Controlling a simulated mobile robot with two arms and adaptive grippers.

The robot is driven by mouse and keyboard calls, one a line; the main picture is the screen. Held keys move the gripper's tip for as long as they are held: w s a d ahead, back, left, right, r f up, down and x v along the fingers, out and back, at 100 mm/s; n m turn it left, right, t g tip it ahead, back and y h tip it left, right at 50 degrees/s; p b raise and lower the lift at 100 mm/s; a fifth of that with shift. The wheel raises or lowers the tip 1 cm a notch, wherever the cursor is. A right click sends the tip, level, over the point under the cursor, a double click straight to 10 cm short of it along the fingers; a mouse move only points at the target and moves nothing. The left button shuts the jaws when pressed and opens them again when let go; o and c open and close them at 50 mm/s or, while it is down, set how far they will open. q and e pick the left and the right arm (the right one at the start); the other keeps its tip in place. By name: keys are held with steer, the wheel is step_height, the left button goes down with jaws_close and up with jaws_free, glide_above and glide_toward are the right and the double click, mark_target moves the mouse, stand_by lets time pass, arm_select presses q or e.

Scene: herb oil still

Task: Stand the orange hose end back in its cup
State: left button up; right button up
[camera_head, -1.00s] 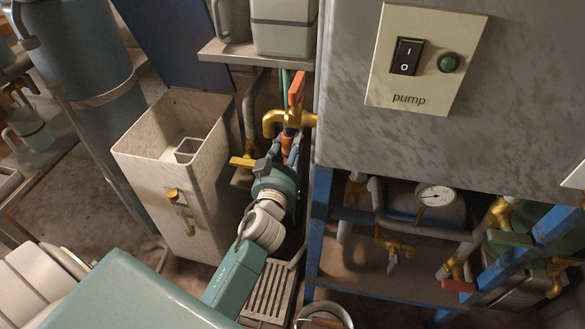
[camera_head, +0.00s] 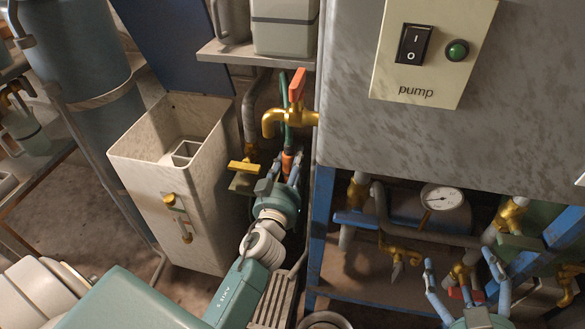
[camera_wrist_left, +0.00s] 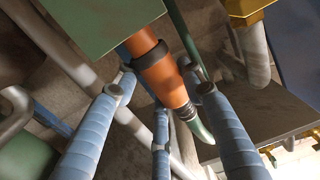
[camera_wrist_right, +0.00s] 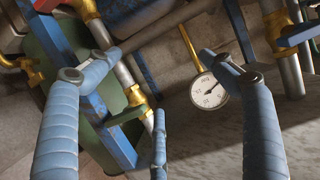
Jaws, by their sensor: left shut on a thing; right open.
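The orange hose end (camera_head: 288,161) is held between the blue fingers of my left gripper (camera_head: 284,168), below the brass tap. In the left wrist view the orange hose end (camera_wrist_left: 166,80) has a dark collar at its upper part and a green hose leaving its lower end. The fingers of my left gripper (camera_wrist_left: 161,95) are around it. My right gripper (camera_head: 462,278) is at the lower right, open and empty. Its spread fingers (camera_wrist_right: 157,75) face pipes and a gauge in the right wrist view. I cannot clearly make out the hose end's cup.
A brass tap with a red lever (camera_head: 297,88) stands just above the left gripper. A pale tank (camera_head: 140,140) stands to its left, a blue-framed cabinet (camera_head: 320,215) to its right. A brass valve (camera_head: 246,165) and the pressure gauge (camera_head: 440,199) are nearby.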

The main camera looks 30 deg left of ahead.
arm_select(q)
steer(key=shift+f+b, duration=0.3)
steer(key=shift+f, duration=0.35)
arm_select(e)
steer(key=r, duration=0.1)
steer(key=w+r+t, duration=0.1)
steer(key=r, duration=0.1)
steer(key=a+r+t, duration=0.1)
steer(key=shift+w+r+y, duration=0.15)
steer(key=shift+r+y, duration=0.15)
steer(key=shift+y, duration=0.1)
